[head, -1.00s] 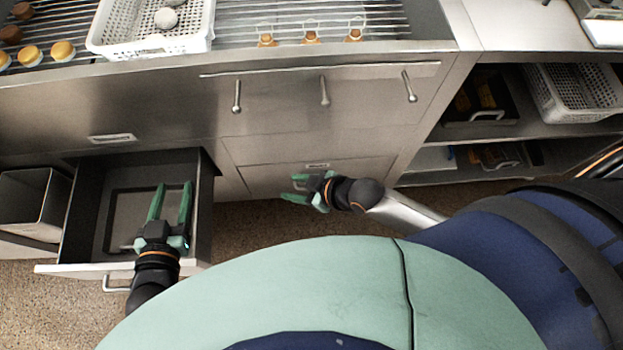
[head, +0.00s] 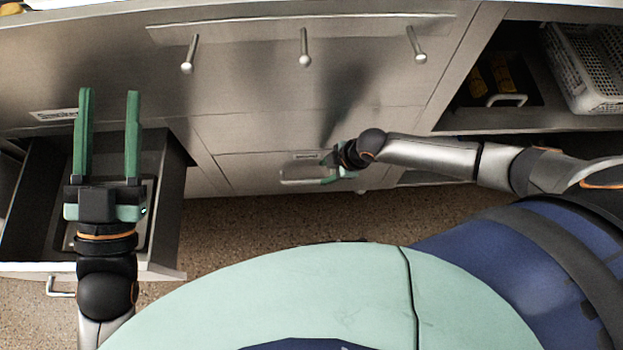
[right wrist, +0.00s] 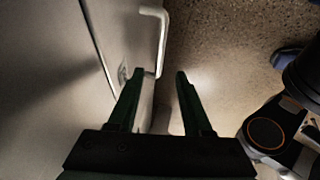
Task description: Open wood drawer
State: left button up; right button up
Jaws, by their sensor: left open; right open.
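A closed lower drawer front (head: 245,173) sits in the middle of the metal cabinet, with a pale bar handle (head: 298,179) and a small label too small to read. My right gripper (head: 328,170) is open at the right end of this handle. In the right wrist view the handle (right wrist: 161,30) reaches down to just ahead of the open fingertips (right wrist: 160,72); I cannot tell if they touch. At the left, another drawer (head: 160,257) stands pulled out. My left gripper (head: 108,94) is open and empty above it, fingers pointing at the cabinet.
Three knob-ended levers (head: 304,48) stick out from the upper cabinet panel. At the right, open shelves hold a white perforated basket (head: 583,75) and a dark tray (head: 505,78). The brown speckled floor (head: 240,222) before the closed drawer is clear.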

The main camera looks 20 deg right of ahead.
aim_at(309, 181)
jog(key=b+x, duration=0.3)
jog(key=x, duration=0.3)
jog(key=b+x, duration=0.1)
jog(key=x, duration=0.1)
jog(key=shift+f, duration=0.3)
pick_arm(q)
jog(key=shift+s+d+r+m+h+b, duration=0.2)
jog(key=shift+s+r+m+h, duration=0.3)
jog(key=shift+s+m+h, duration=0.4)
jog(key=shift+s+d+r+m+h+b, duration=0.2)
jog(key=shift+s+r+m+h, duration=0.45)
jog(key=shift+h, duration=0.5)
jog(key=shift+s+d+r+m+h+b, duration=0.15)
jog(key=shift+s+r+m+h, duration=0.3)
jog(key=shift+s+h, duration=0.55)
pick_arm(e)
jog(key=shift+w+a+f, duration=0.25)
jog(key=shift+a+f, duration=0.05)
jog(key=shift+f, duration=0.25)
pick_arm(q)
jog(key=shift+w, duration=0.1)
pick_arm(e)
grip_shut()
pick_arm(q)
jog(key=shift+f, duration=0.1)
